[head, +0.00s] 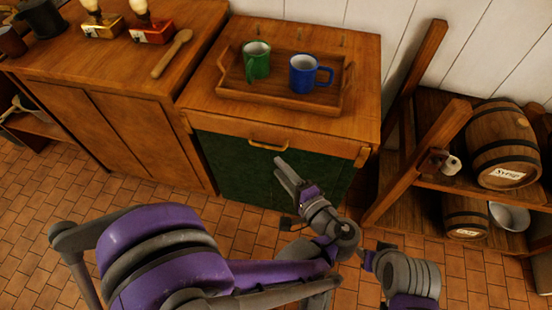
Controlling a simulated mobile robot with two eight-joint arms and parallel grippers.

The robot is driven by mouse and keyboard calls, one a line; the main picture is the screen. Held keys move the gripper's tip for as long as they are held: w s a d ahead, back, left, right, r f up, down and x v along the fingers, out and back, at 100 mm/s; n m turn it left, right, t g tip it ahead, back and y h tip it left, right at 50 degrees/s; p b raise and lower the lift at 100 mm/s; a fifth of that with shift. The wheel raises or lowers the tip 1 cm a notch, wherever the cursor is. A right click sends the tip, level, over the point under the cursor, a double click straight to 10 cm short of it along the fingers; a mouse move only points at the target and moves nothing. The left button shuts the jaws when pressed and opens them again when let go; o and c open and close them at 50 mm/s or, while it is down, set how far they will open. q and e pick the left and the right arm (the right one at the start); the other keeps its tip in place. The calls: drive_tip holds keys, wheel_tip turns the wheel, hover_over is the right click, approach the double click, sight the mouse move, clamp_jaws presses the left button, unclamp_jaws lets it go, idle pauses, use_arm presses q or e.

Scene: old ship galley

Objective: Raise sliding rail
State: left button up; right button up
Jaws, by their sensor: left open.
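The wooden cabinet with a dark green front panel (240,168) stands in the middle of the head view. A wooden rail (220,133) runs across the top of its front, with a curved brass-coloured handle (268,146) at its middle. My left gripper (281,167) is open and empty, just below and right of the handle, in front of the green panel. It appears apart from the handle, though depth is hard to judge. Part of my right arm shows at the bottom right; its fingers cannot be made out.
A wooden tray (290,98) on the cabinet holds a green mug (257,62) and a blue mug (303,74). A counter with a wooden spoon (172,54) adjoins on the left. A rack with barrels (503,143) stands on the right. Tiled floor lies in front.

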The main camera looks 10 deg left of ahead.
sight(265, 146)
use_arm(q)
drive_tip(key=shift+t, duration=0.3)
drive_tip(key=x, duration=0.3)
drive_tip(key=b+x, duration=0.1)
drive_tip(key=x, duration=0.6)
drive_tip(key=shift+w+d, duration=0.25)
drive_tip(key=shift+d, duration=0.05)
clamp_jaws()
idle(0.8)
